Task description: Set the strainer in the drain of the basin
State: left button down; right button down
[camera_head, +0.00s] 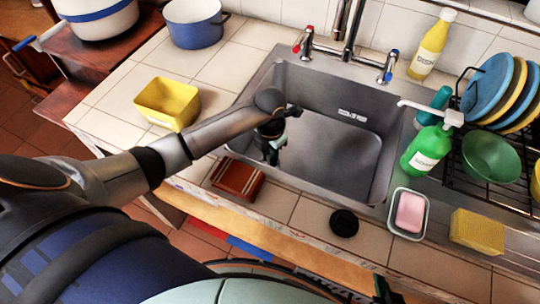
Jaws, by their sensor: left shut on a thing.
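The steel basin (330,160) is set into the tiled counter at the centre. My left arm comes in from the left, and my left gripper (271,153) points down inside the basin, near its left wall. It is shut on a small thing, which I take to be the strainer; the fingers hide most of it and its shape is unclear. The drain cannot be made out; the arm and gripper cover part of the basin floor. A dark part at the bottom edge may be my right gripper (387,291); its jaws cannot be read.
The tap (349,40) rises behind the basin. A brown box (238,180), a black disc (344,223), a soap dish (408,226) and a sponge (478,231) line the front. A yellow tub (167,102) stands left. A green bottle (427,149) and dish rack (492,176) stand right.

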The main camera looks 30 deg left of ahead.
pick_arm(q)
jog(key=c, duration=1.2)
grip_release()
jog(key=shift+f, duration=0.15)
jog(key=shift+c, duration=0.2)
jog(key=o, duration=0.5)
jog(key=shift+c, duration=0.2)
jog(key=shift+r, duration=0.3)
notch_tip(320, 180, up, 12)
jog(key=shift+f, duration=0.15)
